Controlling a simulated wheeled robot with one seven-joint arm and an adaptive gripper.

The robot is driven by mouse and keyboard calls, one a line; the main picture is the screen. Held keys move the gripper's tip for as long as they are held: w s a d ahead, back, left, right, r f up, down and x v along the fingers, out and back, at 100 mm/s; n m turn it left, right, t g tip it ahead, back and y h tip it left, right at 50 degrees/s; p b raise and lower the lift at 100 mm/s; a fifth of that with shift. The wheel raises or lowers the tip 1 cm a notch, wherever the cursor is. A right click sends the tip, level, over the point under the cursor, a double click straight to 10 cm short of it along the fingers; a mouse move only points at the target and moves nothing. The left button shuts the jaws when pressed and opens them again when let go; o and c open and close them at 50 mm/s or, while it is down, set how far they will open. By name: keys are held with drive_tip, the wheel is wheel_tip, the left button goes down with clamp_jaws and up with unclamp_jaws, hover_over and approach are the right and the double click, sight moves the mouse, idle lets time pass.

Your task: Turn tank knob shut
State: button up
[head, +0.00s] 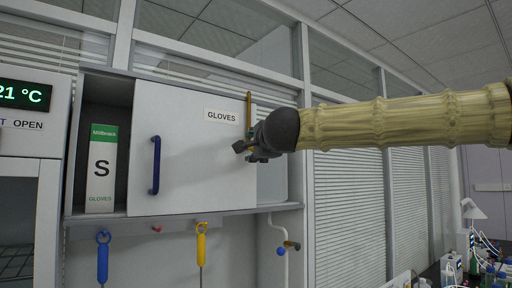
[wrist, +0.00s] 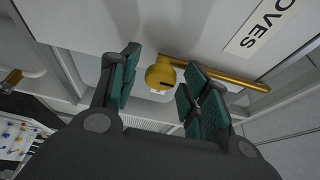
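A brass knob (wrist: 160,75) with a long straight bar (wrist: 225,76) shows in the wrist view, just beyond the fingertips. The bar runs right under the GLOVES lettering. My gripper (wrist: 163,64) is open, its teal-padded fingers on either side of the knob, with visible gaps; I cannot tell how deep the knob sits between them. In the head view my gripper (head: 248,152) is at the right edge of the white cabinet door, and the brass bar (head: 249,108) stands upright just above it. The knob itself is hidden there behind my gripper. No tank is recognisable.
The white GLOVES door (head: 195,150) has a blue handle (head: 155,165). A glove box (head: 101,168) stands on the shelf left of it. Blue (head: 102,258) and yellow (head: 201,240) tools hang below. A pipe valve (head: 291,245) is lower right. A cluttered bench (head: 475,270) is far right.

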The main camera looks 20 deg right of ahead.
drive_tip(key=shift+s, duration=0.1)
drive_tip(key=s, duration=1.2)
drive_tip(key=shift+a, duration=0.2)
drive_tip(key=shift+w, duration=0.15)
